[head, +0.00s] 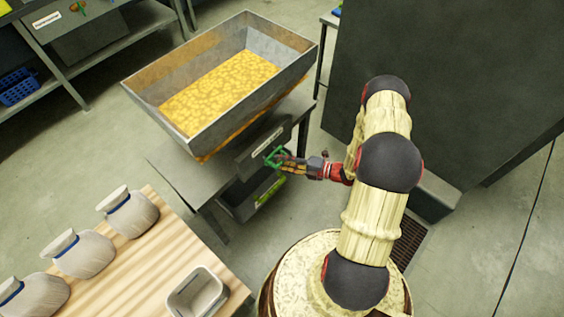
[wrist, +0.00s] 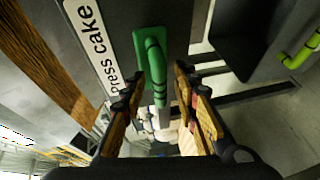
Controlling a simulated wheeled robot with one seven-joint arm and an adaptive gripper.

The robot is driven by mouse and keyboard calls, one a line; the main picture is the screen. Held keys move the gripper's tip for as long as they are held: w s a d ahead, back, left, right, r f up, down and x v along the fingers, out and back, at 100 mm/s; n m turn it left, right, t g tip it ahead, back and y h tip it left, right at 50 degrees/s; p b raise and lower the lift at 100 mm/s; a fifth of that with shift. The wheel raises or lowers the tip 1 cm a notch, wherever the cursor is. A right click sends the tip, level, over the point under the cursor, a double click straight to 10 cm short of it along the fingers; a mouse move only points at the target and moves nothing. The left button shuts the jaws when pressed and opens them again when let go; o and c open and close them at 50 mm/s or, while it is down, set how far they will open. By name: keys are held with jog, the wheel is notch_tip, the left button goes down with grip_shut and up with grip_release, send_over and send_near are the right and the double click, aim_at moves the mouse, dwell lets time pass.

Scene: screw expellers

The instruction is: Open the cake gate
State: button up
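The cake gate's green handle (wrist: 154,68) is mounted on a grey panel (head: 250,152) below the hopper, beside a white label (wrist: 92,42) reading "Press cake". The handle also shows in the head view (head: 273,157). My gripper (head: 287,162) is at the handle, reaching in from the right. In the wrist view, its two fingers (wrist: 158,84) are apart, one on each side of the handle, with a visible gap. Whether either finger touches the handle is hard to tell. The panel looks closed.
A metal hopper (head: 137,88) with yellow material stands above the gate. A dark bin (head: 240,205) with a yellow-green handle (head: 270,190) sits below it. A wooden table (head: 155,262) with several sacks and a pale container (head: 197,293) is at lower left. A dark cabinet (head: 460,80) stands right.

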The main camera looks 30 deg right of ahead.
jog(key=shift+c, duration=1.1)
grip_shut()
